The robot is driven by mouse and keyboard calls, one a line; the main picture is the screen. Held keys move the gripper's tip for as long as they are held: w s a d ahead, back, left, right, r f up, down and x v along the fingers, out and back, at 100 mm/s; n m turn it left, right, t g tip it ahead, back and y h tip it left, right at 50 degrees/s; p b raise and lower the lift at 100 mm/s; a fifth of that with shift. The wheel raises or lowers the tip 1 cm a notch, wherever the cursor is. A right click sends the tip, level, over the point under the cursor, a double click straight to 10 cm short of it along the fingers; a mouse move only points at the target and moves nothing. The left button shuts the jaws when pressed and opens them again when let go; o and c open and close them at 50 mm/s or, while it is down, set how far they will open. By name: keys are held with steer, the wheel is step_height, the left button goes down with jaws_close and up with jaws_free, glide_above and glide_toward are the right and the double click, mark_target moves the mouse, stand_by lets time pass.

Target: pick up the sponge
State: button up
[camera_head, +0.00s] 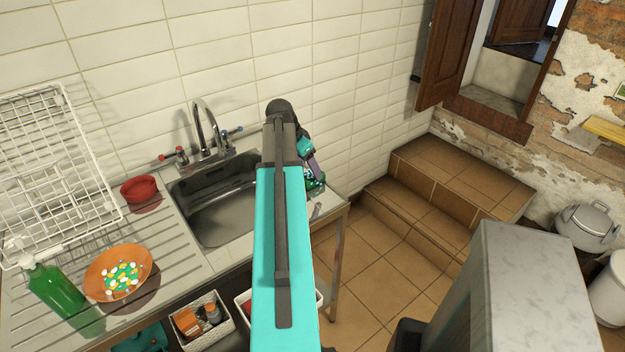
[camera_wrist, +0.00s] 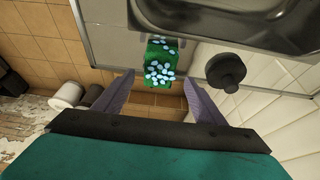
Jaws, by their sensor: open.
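A green block with pale spots (camera_wrist: 160,68), which looks like the sponge, lies on the metal counter by the sink's edge in the wrist view. A small green part of it (camera_head: 315,184) shows in the head view, mostly hidden behind my arm and gripper. My gripper (camera_wrist: 158,79) is open and empty. In the wrist view its two fingers frame the lower end of the block, apart from it on both sides; I cannot tell the height gap. In the head view my gripper (camera_head: 312,165) is over the counter's right end.
The sink (camera_head: 215,205) with its faucet (camera_head: 205,130) is left of my arm. A dark round object (camera_wrist: 225,72) stands beside the block. A red bowl (camera_head: 140,188), orange plate (camera_head: 103,262), green bottle (camera_head: 52,288) and white rack (camera_head: 50,165) are farther left. Tiled wall (camera_head: 310,55) behind.

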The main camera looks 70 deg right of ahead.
mark_target(312, 175)
steer(key=shift+p+x, duration=1.05)
steer(key=shift+x, duration=1.45)
steer(key=shift+a, duration=0.2)
steer(key=c, duration=1.2)
steer(key=shift+r, duration=0.15)
steer(key=shift+r+b, duration=0.95)
steer(key=shift+r, duration=0.6)
steer(key=s+a+b, duration=0.1)
steer(key=s+a, duration=0.2)
steer(key=s+a+b, duration=0.1)
steer(key=s+a, duration=0.2)
steer(key=a, duration=0.1)
steer(key=s+a+r+b, duration=0.1)
steer(key=s+a, duration=0.2)
steer(key=shift+a+r+b, duration=0.1)
steer(key=shift+a+b, duration=0.1)
steer(key=shift+b, duration=1.35)
